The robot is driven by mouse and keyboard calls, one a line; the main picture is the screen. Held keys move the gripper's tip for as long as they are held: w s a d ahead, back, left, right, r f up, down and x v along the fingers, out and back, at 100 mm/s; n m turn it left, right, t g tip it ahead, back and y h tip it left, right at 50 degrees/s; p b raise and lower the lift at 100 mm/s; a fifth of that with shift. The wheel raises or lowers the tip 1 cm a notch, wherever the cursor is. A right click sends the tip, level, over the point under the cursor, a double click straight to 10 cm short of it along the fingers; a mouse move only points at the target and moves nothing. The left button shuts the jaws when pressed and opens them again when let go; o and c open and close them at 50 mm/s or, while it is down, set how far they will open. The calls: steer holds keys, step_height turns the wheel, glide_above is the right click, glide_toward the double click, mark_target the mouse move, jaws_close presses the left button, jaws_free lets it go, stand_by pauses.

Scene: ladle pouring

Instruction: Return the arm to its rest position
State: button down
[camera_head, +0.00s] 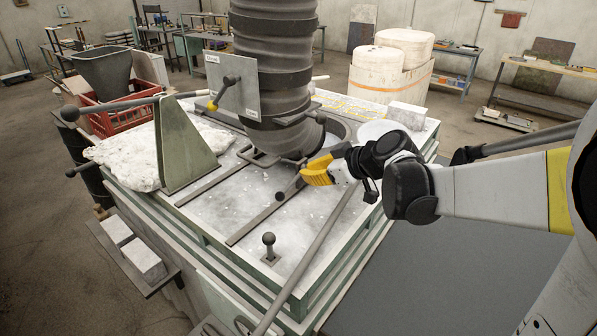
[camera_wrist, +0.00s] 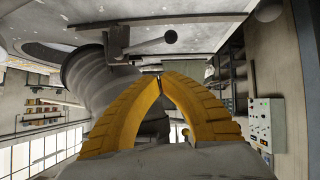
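My gripper (camera_head: 318,171) has yellow fingers and reaches in from the right over the furnace table in the head view. In the wrist view the yellow fingers of my gripper (camera_wrist: 160,78) curve together and their tips meet or nearly meet, with nothing seen between them. A long grey rod (camera_head: 312,250) slopes across the table below and in front of the gripper; I cannot tell whether they touch. A ladle bowl is not clearly seen.
A thick dark ribbed duct (camera_head: 275,60) stands just left of my gripper and also fills the left of the wrist view (camera_wrist: 95,80). A green wedge-shaped bracket (camera_head: 182,145), a ball-topped lever (camera_head: 269,245) and white bricks (camera_head: 143,258) are nearby. White drums (camera_head: 390,75) stand behind.

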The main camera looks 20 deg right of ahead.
steer(key=s+a+f+m+h+b, duration=0.1)
steer(key=s+f+b, duration=0.2)
steer(key=s, duration=0.1)
steer(key=s+a+f+m+g+b, duration=0.1)
steer(key=s+f+b, duration=0.2)
steer(key=s+f, duration=0.1)
steer(key=s+a+f+m+g+h+b, duration=0.1)
steer(key=s+a+f+m+b, duration=0.1)
steer(key=s, duration=0.4)
steer(key=shift+s+f+h+b, duration=0.2)
steer(key=shift+f+h+b, duration=0.1)
steer(key=shift+f+b, duration=0.65)
steer(key=s+d+f+m+h+b, duration=0.1)
steer(key=s+f+m+h+b, duration=0.2)
steer(key=s+f+b, duration=0.3)
steer(key=s+f+m, duration=0.1)
steer(key=s+f, duration=0.1)
steer(key=s, duration=0.1)
steer(key=shift+s+d+g, duration=0.3)
steer(key=shift+d, duration=0.1)
